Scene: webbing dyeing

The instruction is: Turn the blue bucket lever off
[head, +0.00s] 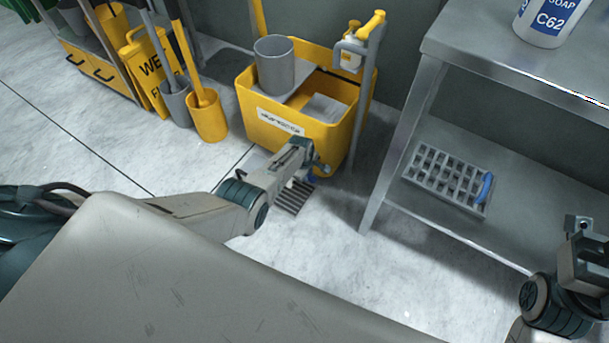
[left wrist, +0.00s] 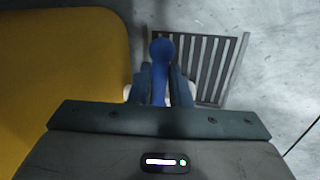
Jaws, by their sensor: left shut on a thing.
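The yellow bucket (head: 345,140) stands on the floor in the middle of the head view. Its yellow side (left wrist: 65,80) fills the left of the left wrist view. The blue lever (left wrist: 162,48) lies between the fingers of my left gripper (left wrist: 160,82), which is shut on it. In the head view my left gripper (head: 316,172) is low at the bucket's front right, and only a bit of blue shows there. My right gripper (head: 588,248) is at the right edge, partly cut off, far from the bucket; its jaw opening is unclear.
A floor drain grate (left wrist: 208,65) lies beside the lever; it also shows in the head view (head: 294,197). A grey pot (head: 275,66) sits on the bucket. A metal shelf table (head: 470,55) stands to the right, with a blue-handled grid (head: 445,178) on its lower shelf.

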